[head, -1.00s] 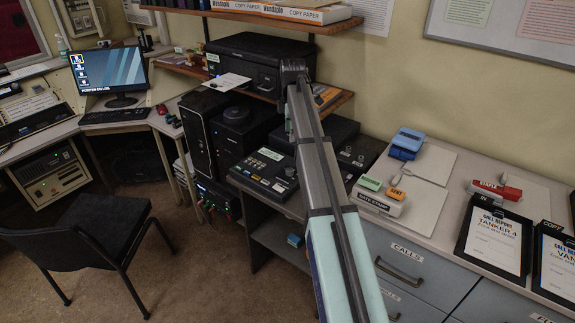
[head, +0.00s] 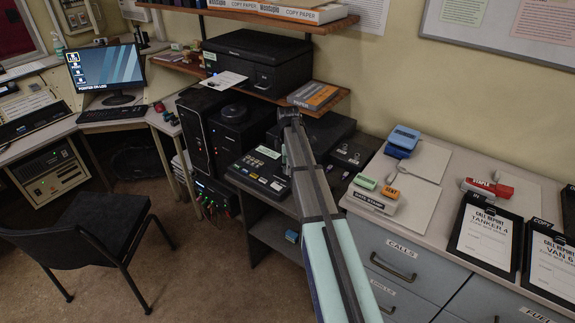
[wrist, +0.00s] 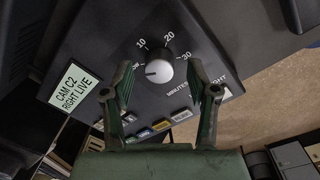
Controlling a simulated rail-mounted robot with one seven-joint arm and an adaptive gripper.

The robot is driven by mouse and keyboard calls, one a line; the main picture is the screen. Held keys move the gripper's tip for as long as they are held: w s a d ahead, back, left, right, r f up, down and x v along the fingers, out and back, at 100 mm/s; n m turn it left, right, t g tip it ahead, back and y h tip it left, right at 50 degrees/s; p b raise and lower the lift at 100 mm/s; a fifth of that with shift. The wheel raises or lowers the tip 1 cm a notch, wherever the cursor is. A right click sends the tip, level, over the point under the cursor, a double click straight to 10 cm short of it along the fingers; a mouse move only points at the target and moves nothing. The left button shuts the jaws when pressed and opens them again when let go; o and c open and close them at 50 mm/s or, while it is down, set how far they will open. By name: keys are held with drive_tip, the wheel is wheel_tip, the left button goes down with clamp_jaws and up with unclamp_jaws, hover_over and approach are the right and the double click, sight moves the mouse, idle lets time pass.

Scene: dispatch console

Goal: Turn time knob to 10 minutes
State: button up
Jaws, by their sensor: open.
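The time knob (wrist: 159,70) is a round pale grey knob on a dark panel (wrist: 95,45) in the wrist view. White labels 10, 20 and 30 run around it, with MINUTES below right. A faint mark on the knob seems to point left, below the 10; its exact setting is hard to read. My gripper (wrist: 158,64) is open, its green fingers on either side of the knob with gaps; whether the tips are level with it I cannot tell. In the head view my arm (head: 305,170) reaches to the dark console (head: 262,172) and hides part of it; the knob is not discernible there.
A CAM C2 RIGHT LIVE label (wrist: 75,86) and several coloured buttons (wrist: 160,125) lie near the knob. A printer (head: 255,60) and wooden shelf (head: 335,95) stand above the console. A date stamp (head: 372,198) sits on the right counter.

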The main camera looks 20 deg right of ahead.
drive_tip(key=shift+f, duration=0.55)
clamp_jaws()
drive_tip(key=shift+m, duration=0.3)
drive_tip(key=m, duration=0.5)
drive_tip(key=shift+b, duration=0.3)
drive_tip(key=m, duration=0.6)
drive_tip(key=shift+a, duration=0.15)
drive_tip(key=shift+s, duration=0.1)
